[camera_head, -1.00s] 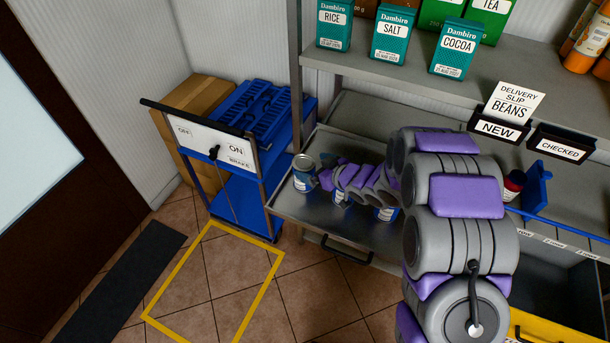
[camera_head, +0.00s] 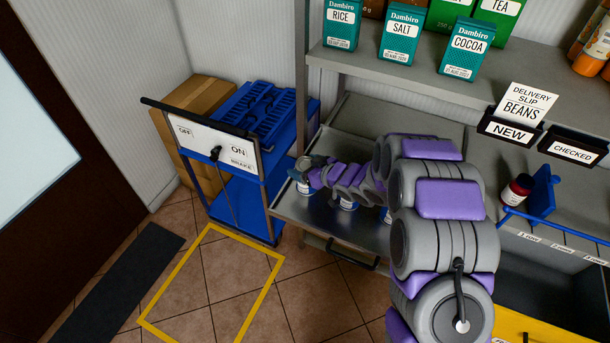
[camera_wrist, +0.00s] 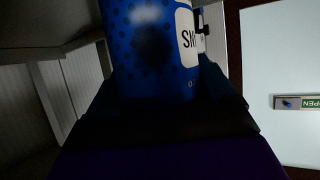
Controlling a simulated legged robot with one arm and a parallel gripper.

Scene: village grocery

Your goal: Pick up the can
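The leftmost can (camera_head: 303,187), blue and white with a metal top, stands upright on the grey lower tray (camera_head: 290,210). My gripper (camera_head: 307,170) is at this can, with its dark fingers beside its upper part. In the wrist view the blue dotted can (camera_wrist: 150,50) with a white label fills the centre, right at my dark gripper (camera_wrist: 155,115). I cannot tell whether the fingers are closed on it. Another can (camera_head: 348,204) stands to the right, partly under my arm. A third can (camera_head: 387,215) is mostly hidden by my arm.
A blue trolley (camera_head: 232,190) with ON and OFF signs stands left of the tray. The shelf above holds teal boxes (camera_head: 400,35) marked RICE, SALT and COCOA. A red-labelled jar (camera_head: 517,189) stands at right. The floor inside the yellow outline (camera_head: 150,320) is clear.

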